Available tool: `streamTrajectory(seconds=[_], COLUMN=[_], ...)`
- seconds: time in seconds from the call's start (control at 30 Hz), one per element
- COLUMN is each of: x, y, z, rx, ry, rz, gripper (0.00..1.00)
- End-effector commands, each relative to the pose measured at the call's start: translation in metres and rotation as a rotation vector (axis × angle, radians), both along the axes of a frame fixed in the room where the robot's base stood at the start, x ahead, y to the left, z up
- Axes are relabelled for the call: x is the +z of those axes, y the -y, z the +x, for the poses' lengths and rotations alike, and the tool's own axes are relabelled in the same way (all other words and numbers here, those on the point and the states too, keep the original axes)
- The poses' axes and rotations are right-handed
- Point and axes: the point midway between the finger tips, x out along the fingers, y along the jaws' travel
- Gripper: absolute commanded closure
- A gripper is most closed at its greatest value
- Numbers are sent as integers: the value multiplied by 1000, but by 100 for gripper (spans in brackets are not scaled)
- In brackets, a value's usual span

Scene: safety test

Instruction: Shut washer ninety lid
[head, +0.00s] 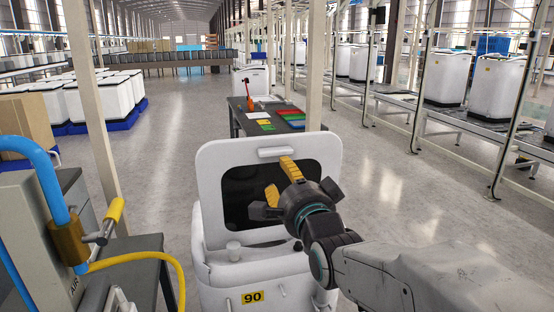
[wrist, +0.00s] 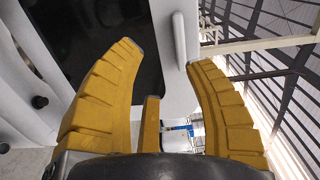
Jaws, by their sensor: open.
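A white washer (head: 262,285) stands in front of me with a yellow label reading 90. Its lid (head: 318,150) is raised, with a white frame around a dark window and a handle (head: 284,152) at its top edge. My gripper (head: 280,180) is open and in front of the lid, its yellow fingers near the handle. I cannot tell whether a finger touches the lid.
A blue hose and yellow hose with a brass fitting (head: 70,240) are at the left by a grey cabinet. A dark table (head: 265,125) with coloured items stands behind the lid. White washers line a conveyor (head: 430,115) at right.

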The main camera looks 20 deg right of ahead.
Motion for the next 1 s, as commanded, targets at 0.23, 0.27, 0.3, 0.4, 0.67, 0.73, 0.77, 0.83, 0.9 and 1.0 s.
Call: streamTrajectory(seconds=[0.23,0.27,0.3,0.4,0.67,0.73,0.77,0.83,0.9,1.0], x=[17,18,19,19,21,22,22,22,22,22], y=[0,0,0,0,0,0,0,0,0,0], z=[9,11,15,26,56,62,64,69,72,74], rx=[3,4,4,3,3,2,2,2,2,2], ry=[74,77,78,76,75,76,76,75,76,76], rz=[92,95,96,95,93,93,93,93,92,92], gripper=[52,52,52,52,52,52,52,52,52,52])
